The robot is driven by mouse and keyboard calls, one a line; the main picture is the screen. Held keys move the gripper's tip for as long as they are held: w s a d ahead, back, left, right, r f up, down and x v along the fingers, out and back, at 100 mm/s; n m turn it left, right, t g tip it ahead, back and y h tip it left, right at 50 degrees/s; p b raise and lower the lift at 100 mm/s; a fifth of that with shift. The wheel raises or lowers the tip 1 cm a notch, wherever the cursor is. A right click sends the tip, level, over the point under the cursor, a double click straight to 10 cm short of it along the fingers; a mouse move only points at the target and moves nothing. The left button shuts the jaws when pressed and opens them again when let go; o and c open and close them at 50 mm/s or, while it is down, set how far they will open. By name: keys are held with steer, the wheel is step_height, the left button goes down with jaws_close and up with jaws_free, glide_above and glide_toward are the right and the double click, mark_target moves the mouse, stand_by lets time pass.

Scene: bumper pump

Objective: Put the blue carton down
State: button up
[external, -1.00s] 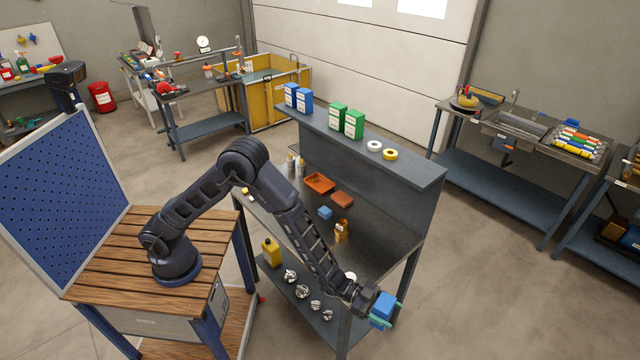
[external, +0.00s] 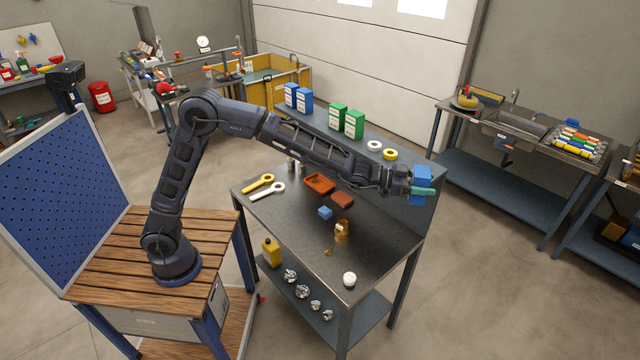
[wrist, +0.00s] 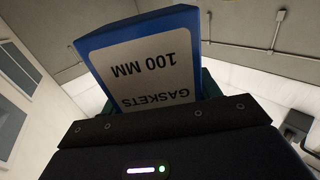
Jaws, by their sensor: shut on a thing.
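The blue carton (external: 421,174) is held in my gripper (external: 422,191), which is shut on it near the right end of the workbench's raised shelf. In the wrist view the carton (wrist: 140,42) fills the upper middle, its white label reading "GASKETS 100 MM" upside down. In the external view the carton appears in front of the shelf's right end. I cannot tell its exact height against the shelf top. The gripper's teal fingers show on both sides of the carton, partly hidden by it.
The raised shelf (external: 433,172) bears two blue cartons (external: 298,97), two green cartons (external: 345,120), a white roll (external: 374,146) and a yellow roll (external: 390,155).

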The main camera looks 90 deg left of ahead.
steer(key=s+a+r+n+y, duration=0.2)
steer(key=s+a+r+y, duration=0.15)
steer(key=a, duration=0.75)
steer(key=s+a+r+n+y, duration=0.1)
steer(key=s+a+r+y, duration=0.2)
steer(key=a, duration=0.8)
steer(key=s+a+r+n+y, duration=0.25)
steer(key=s+a, duration=0.25)
steer(key=a, duration=0.5)
steer(key=s+a+r+n+g+y, duration=0.1)
steer(key=s+a+r+y, duration=0.1)
steer(key=s+a, duration=0.6)
steer(key=s+a+r+n+g+y, duration=0.2)
steer(key=s+a+r, duration=0.3)
steer(key=s+a, duration=0.3)
steer(key=s+a+r+n+g+y, duration=0.1)
steer(key=s+a+r+n+y, duration=0.1)
steer(key=s+a, duration=0.6)
steer(key=shift+a+r+g, duration=0.4)
steer(key=shift+a+r, duration=0.3)
steer(key=shift+r, duration=0.05)
step_height(320, 180, down, 20)
steer(key=shift+r, duration=0.2)
steer(key=shift+f, duration=0.15)
steer(key=o, duration=1.1)
